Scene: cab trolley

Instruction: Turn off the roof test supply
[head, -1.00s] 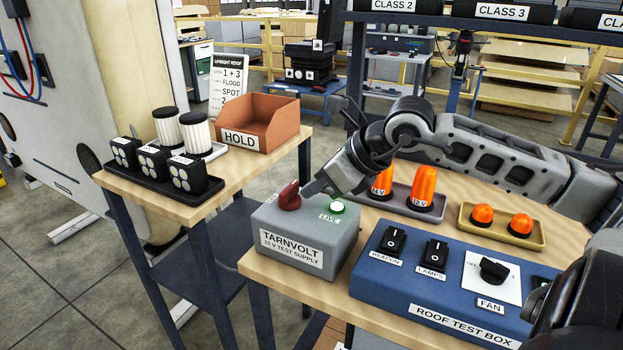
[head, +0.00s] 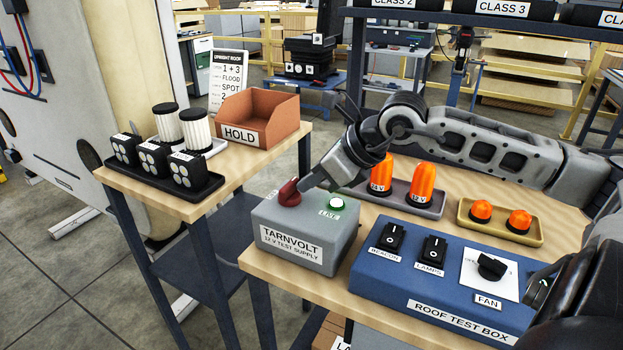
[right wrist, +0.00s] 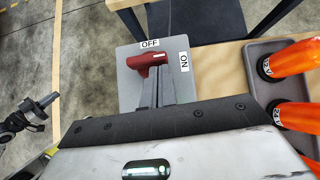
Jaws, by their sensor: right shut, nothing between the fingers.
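The grey TARNVOLT 12 V test supply box (head: 325,258) stands at the left front corner of the wooden bench. Its red rotary knob (head: 289,192) is on top, beside a bright LIVE lamp (head: 337,203) with a green rim. In the right wrist view the knob (right wrist: 147,62) lies crosswise, its white-marked end pointing toward the ON label (right wrist: 184,62); the OFF label (right wrist: 150,43) is above it. My right gripper (head: 305,186) is shut and empty, its fingertips right at the knob; I cannot tell if they touch it.
The blue ROOF TEST BOX (head: 385,284) with switches and a fan dial stands right of the supply. Trays with orange beacons (head: 422,184) and low orange lamps (head: 481,211) lie behind it. A side table at left holds a HOLD bin (head: 280,115) and lamps.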

